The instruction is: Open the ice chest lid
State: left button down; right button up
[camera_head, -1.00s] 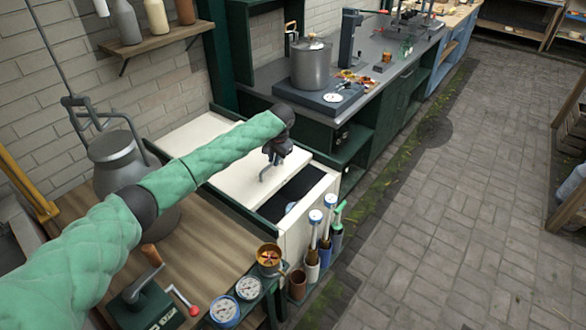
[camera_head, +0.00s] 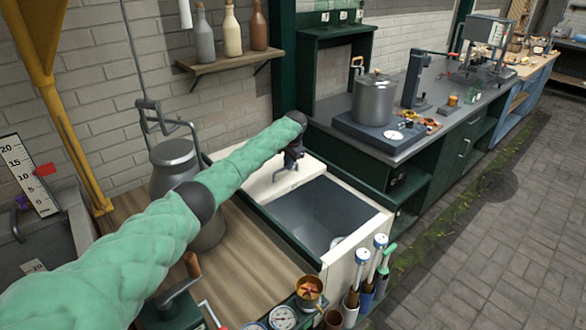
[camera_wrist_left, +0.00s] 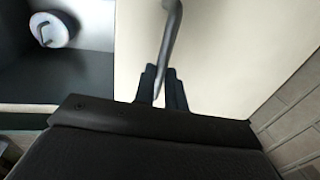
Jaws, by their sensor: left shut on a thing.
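The ice chest (camera_head: 345,278) is a cream-white box with a grey interior (camera_head: 318,215), and much of that interior shows. Its cream lid (camera_head: 264,188) lies flat toward the wall side, covering only the back part. My left gripper (camera_head: 291,163) is above the lid, shut on its grey bar handle (camera_head: 282,174). In the left wrist view the fingers (camera_wrist_left: 162,88) close around the handle (camera_wrist_left: 171,40), with the lid (camera_wrist_left: 235,50) beneath. A round pale item (camera_wrist_left: 52,28) lies inside the chest. My right gripper is not in view.
A metal churn (camera_head: 174,168) stands on the wooden counter (camera_head: 240,285) left of the chest. Tools with white and blue tops (camera_head: 361,256) stand in holders at its front. A green bench with a steel pot (camera_head: 374,100) is to the right. The paved floor is clear.

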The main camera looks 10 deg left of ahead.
pick_arm(q)
jog(key=shift+a, duration=0.1)
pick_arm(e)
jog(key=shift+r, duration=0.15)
pick_arm(q)
jog(key=c, duration=1.5)
grip_release()
jog(key=shift+o, duration=0.2)
jog(key=shift+r, duration=0.1)
jog(key=shift+r, duration=0.2)
notch_tip(320, 180, up, 7)
jog(key=d+b, duration=0.1)
jog(key=b, duration=0.1)
jog(key=shift+s+d, duration=0.15)
jog(key=shift+s, duration=0.25)
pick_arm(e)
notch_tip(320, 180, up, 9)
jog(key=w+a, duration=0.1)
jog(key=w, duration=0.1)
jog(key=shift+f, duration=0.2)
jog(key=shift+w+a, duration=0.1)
